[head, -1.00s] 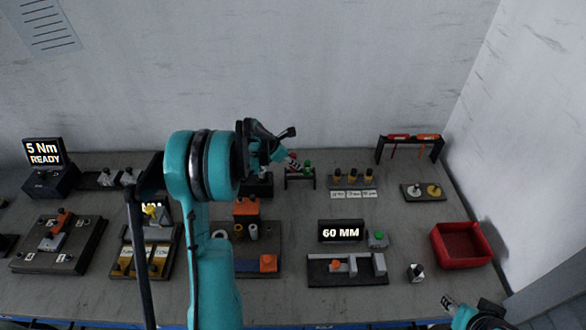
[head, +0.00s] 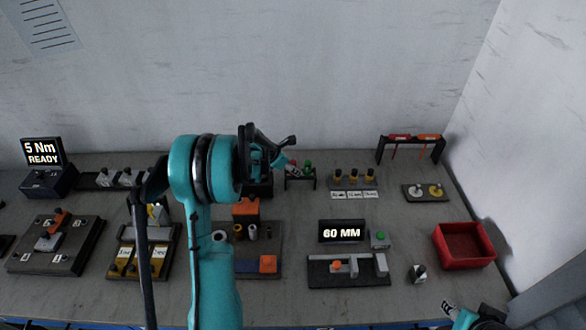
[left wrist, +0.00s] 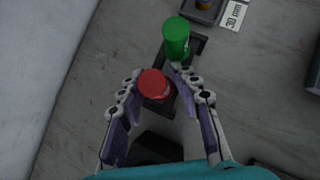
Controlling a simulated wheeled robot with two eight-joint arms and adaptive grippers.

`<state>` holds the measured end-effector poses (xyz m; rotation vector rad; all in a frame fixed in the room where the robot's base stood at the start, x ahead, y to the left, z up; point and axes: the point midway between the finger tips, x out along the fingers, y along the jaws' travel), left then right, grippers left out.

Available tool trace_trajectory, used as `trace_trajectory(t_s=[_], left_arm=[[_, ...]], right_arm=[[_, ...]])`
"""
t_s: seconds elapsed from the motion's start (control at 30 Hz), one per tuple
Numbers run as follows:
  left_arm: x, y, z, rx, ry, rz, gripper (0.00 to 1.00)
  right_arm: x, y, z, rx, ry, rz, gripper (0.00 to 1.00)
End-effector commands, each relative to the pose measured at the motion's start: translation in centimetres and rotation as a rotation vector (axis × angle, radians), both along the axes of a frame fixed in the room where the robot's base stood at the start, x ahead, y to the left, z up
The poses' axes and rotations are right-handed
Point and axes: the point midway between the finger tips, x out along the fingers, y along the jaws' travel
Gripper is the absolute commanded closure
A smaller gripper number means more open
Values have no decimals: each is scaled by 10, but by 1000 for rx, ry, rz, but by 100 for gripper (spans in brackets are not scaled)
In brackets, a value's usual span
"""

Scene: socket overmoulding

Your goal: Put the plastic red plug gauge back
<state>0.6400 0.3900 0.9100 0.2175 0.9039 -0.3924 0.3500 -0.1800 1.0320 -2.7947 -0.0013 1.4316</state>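The red plug gauge (left wrist: 157,84) is between the fingertips of my left gripper (left wrist: 158,80) in the left wrist view. The fingers appear shut on it, one at each side. It is over the near part of a small dark rack (left wrist: 192,52), beside the green plug gauge (left wrist: 176,38); whether it is seated there is hidden. In the head view the red gauge (head: 291,167) shows just right of my left gripper (head: 283,156), partly covered by it, and the green gauge (head: 307,165) stands at right. My right gripper (head: 450,309) is at the lower right, far from the rack; its fingers are unclear.
Right of the rack stands a holder with several yellow-black gauges (head: 353,177) and size labels. A red bin (head: 464,245), a 60 MM display (head: 341,231) and a grey-block fixture (head: 347,270) are nearer. A tall rack (head: 409,145) stands by the wall.

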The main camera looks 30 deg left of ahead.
Motion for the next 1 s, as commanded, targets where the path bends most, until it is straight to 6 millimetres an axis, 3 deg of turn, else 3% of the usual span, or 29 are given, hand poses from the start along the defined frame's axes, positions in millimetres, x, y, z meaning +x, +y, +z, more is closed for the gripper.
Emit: trace_trajectory(t_s=[0.57, 0.73, 1.0], left_arm=[[-4, 3, -3, 7, 12, 0, 53], [-6, 4, 16, 6, 9, 1, 53], [-41, 19, 68, 4, 7, 2, 53]], right_arm=[[0, 0, 1, 0, 0, 0, 60], [0, 0, 15, 0, 0, 0, 60], [0, 0, 31, 0, 0, 0, 60]])
